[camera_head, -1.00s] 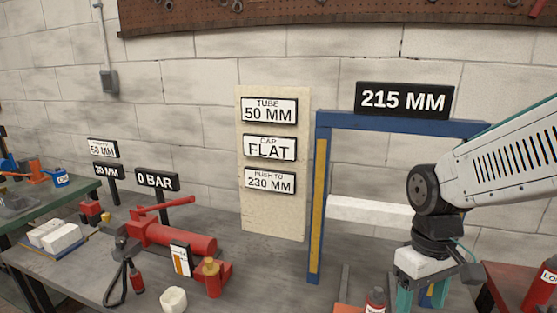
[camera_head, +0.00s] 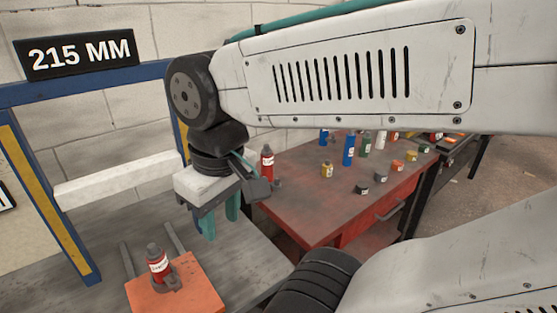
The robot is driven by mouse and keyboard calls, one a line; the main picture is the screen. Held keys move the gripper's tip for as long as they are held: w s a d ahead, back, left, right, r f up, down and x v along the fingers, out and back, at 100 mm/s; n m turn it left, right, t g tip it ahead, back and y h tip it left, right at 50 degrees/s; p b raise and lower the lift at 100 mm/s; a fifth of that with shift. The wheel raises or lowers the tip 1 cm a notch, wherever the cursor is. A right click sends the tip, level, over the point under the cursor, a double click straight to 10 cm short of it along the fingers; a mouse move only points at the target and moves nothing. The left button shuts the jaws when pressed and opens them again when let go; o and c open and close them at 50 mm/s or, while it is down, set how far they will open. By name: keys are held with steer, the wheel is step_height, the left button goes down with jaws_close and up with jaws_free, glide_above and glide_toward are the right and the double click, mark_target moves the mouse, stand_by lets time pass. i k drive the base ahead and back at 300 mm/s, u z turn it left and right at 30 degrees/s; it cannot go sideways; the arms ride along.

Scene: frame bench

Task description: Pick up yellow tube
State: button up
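A short yellow tube (camera_head: 327,170) with a pale label and a darker top stands upright on the red table (camera_head: 300,205), right of my gripper in the picture. My gripper (camera_head: 220,218) points down with its teal fingers apart, over the grey bench and left of the red table's edge. I see nothing between the fingers. The gripper is clear of the yellow tube.
A red bottle (camera_head: 267,163) stands at the red table's left edge. A blue tube (camera_head: 348,150), a green tube (camera_head: 365,147) and several short caps stand around the yellow tube. Another red bottle (camera_head: 158,264) stands on an orange block (camera_head: 190,290). A blue frame (camera_head: 50,92) rises at left.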

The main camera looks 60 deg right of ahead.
mark_target(326, 171)
steer(key=z, duration=1.75)
steer(key=k, duration=0.3)
steer(key=u, duration=0.85)
steer(key=i, duration=0.25)
steer(key=z, duration=0.95)
